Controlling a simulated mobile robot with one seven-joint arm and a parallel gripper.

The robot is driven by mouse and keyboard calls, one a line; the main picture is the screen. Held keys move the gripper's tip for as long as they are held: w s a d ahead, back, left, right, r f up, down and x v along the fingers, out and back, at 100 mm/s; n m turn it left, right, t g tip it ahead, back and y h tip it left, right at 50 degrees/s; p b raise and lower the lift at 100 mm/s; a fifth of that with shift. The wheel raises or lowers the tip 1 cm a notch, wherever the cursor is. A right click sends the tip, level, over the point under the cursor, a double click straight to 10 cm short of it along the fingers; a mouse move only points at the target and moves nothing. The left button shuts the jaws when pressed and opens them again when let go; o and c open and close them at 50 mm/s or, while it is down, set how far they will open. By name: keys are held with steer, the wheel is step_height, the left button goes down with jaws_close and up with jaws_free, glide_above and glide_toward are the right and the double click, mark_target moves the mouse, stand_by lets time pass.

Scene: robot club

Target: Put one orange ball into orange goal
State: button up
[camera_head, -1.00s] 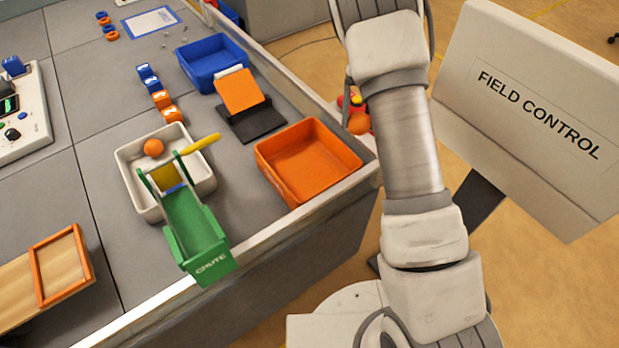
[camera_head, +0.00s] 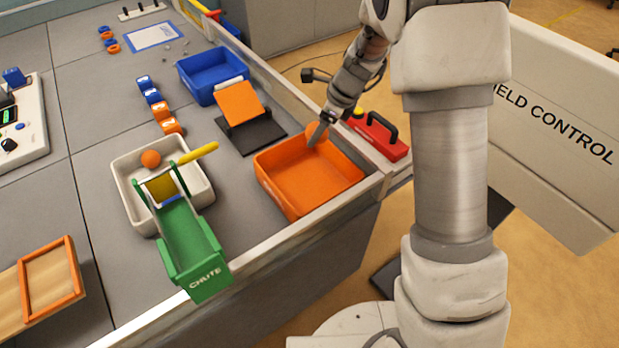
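The orange goal (camera_head: 283,200) is an open orange bin at the table's right edge, and its floor looks empty. My gripper (camera_head: 316,132) is over the goal's far rim, pointing down. An orange ball (camera_head: 310,129) shows at its fingers, partly hidden by one finger and close in colour to the bin behind it; the gripper appears shut on it. Another orange ball (camera_head: 151,159) lies in the white tray (camera_head: 128,185) at the left.
A green chute (camera_head: 190,245) with a yellow handle stands at the white tray. A blue bin (camera_head: 205,68), an orange tilted panel (camera_head: 239,103) on a black base and numbered blocks (camera_head: 162,112) are behind. A red case (camera_head: 380,135) sits beyond the table edge wall.

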steer(key=m, duration=0.2)
steer(key=a+r+m+t+h, duration=0.1)
steer(key=shift+s+m, duration=0.15)
steer(key=shift+m, duration=0.25)
step_height(320, 180, down, 6)
steer(key=b, duration=0.6)
steer(key=shift+r, duration=0.1)
steer(key=o, duration=1.3)
steer(key=shift+o, duration=0.2)
steer(key=shift+d, duration=0.1)
steer(key=p+v, duration=0.6)
steer(key=v, duration=1.1)
steer(key=shift+s, duration=0.2)
steer(key=shift+d+r, duration=0.1)
steer(key=shift+r, duration=0.05)
